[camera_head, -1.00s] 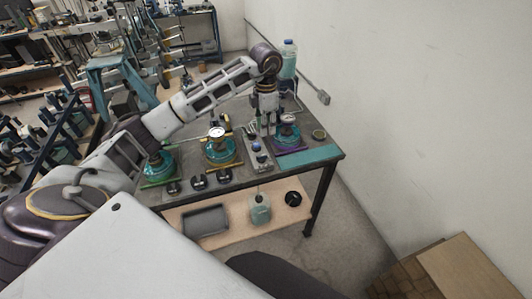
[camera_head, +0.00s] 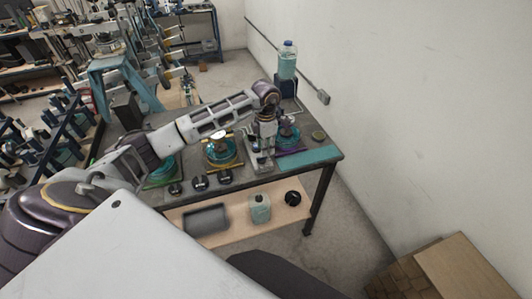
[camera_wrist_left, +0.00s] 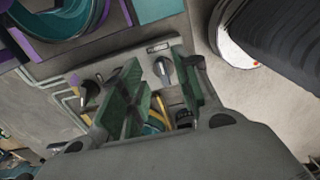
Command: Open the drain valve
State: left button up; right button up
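My left gripper (camera_head: 262,148) points down over a grey panel (camera_head: 259,166) on the workbench. In the left wrist view its two green fingers (camera_wrist_left: 157,78) are apart. A dark knob with a pale pointer (camera_wrist_left: 163,69) shows between them near the tips, below a small label plate (camera_wrist_left: 159,47). I cannot tell whether a finger touches it. Another dark knob (camera_wrist_left: 90,90) sits to the left, outside the fingers. Yellow and blue parts (camera_wrist_left: 156,122) lie partly hidden behind the fingers. I cannot tell for sure which control is the drain valve. My right gripper is out of view.
Round teal units (camera_head: 221,152) stand left and right of the panel. Several black knobs (camera_head: 199,182) line the front edge. A bottle of teal liquid (camera_head: 287,60) stands at the back. A jug (camera_head: 260,208) is on the lower shelf. The wall is close on the right.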

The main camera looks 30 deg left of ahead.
aim_at(262, 159)
pick_arm(q)
jog(key=shift+f+p, duration=0.4)
jog(key=shift+f, duration=1.8)
grip_shut()
